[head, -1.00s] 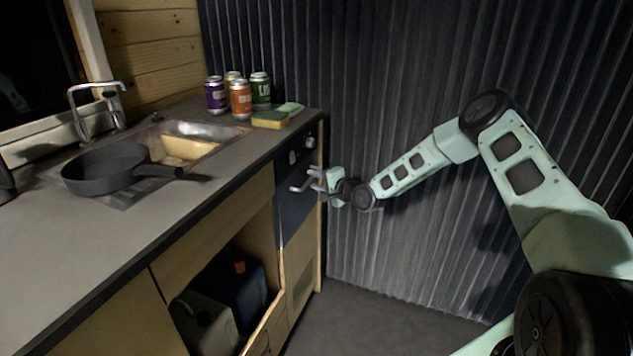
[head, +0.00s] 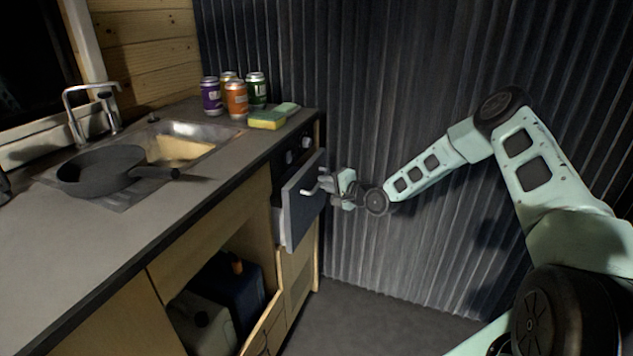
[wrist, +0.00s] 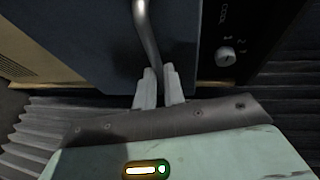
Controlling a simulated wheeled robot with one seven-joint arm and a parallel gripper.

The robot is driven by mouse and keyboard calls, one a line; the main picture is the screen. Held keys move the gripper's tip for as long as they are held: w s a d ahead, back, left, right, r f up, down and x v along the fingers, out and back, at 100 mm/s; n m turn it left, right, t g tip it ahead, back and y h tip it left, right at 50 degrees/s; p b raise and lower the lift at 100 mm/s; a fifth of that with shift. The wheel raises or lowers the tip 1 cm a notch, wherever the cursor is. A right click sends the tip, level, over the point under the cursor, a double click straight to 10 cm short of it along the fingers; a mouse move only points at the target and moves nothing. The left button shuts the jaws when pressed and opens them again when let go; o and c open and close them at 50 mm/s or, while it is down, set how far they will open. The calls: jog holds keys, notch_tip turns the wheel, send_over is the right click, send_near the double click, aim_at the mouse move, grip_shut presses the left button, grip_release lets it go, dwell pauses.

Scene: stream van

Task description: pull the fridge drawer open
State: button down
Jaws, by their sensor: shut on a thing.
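The fridge drawer (head: 303,207) is a dark front below a panel with knobs, at the far end of the counter. It stands partly out from the cabinet, with a gap behind its front. Its bar handle (head: 309,191) is silver and also shows in the wrist view (wrist: 147,35). My gripper (head: 326,184) is at the handle, to the right of the drawer front. In the wrist view my gripper (wrist: 159,88) has its two pale fingers on either side of the bar, shut on it. The drawer's inside is hidden from the head view.
A corrugated dark wall (head: 400,120) stands close behind my arm. A black pan (head: 100,171), several cans and a sponge (head: 267,120) are on the counter (head: 60,250). An open lower cabinet holds jerrycans (head: 203,322). Floor (head: 375,315) before the drawer is clear.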

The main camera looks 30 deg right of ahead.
jog(key=s+d+p, duration=0.3)
jog(key=s+d, duration=1.7)
jog(key=s, duration=0.2)
jog(key=shift+s, duration=0.3)
jog(key=shift+d, duration=0.1)
jog(key=c, duration=1.5)
grip_release()
jog(key=v, duration=1.7)
jog(key=shift+s, duration=0.15)
jog(key=shift+d+r, duration=0.1)
